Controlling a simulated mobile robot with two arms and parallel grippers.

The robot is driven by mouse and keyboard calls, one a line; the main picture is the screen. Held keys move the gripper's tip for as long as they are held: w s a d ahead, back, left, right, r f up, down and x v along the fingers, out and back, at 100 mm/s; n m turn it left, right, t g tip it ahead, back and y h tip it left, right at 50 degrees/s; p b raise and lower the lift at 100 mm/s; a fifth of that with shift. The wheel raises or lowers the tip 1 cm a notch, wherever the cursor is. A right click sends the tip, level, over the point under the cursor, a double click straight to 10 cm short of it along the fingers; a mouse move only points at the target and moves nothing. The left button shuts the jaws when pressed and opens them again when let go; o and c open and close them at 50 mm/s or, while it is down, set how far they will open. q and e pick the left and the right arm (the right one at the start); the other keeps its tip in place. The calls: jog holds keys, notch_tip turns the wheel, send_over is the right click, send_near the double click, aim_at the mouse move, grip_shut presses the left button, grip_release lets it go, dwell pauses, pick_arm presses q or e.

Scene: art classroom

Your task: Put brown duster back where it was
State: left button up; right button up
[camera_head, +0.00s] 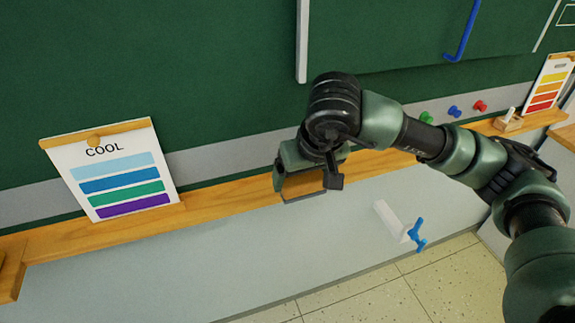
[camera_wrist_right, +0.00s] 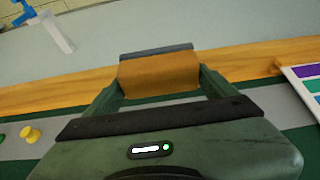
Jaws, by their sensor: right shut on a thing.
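My right gripper (camera_head: 305,180) is over the wooden ledge (camera_head: 235,194) below the green chalkboard. It is shut on the brown duster (camera_wrist_right: 160,75), whose brown body sits between the two fingers in the right wrist view (camera_wrist_right: 158,88). A grey-blue layer shows along the duster's far edge. My left gripper is not in view.
Green, blue and red pins (camera_head: 453,111) are on the grey strip at right. A small wooden holder (camera_head: 508,123) stands on the right ledge. A white and blue fixture (camera_head: 390,220) is below. The ledge between chart and gripper is clear.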

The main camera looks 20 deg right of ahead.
jog(key=w+p, duration=0.1)
jog(key=w, duration=0.2)
jog(key=w+f+p, duration=0.1)
jog(key=w, duration=0.2)
jog(key=w+f+p, duration=0.1)
jog(key=w, duration=0.2)
jog(key=shift+a, duration=0.2)
jog(key=shift+s+f+p, duration=0.1)
jog(key=shift+f+p, duration=0.2)
jog(key=shift+f, duration=0.25)
notch_tip(320, 180, down, 3)
jog(key=shift+f+p, duration=0.1)
jog(key=shift+p, duration=0.75)
jog(key=shift+w+f, duration=0.2)
jog(key=shift+f, duration=0.3)
jog(key=o, duration=1)
jog(key=shift+o, duration=0.2)
jog(key=shift+r, duration=0.15)
jog(key=b+v, duration=0.2)
jog(key=v, duration=1)
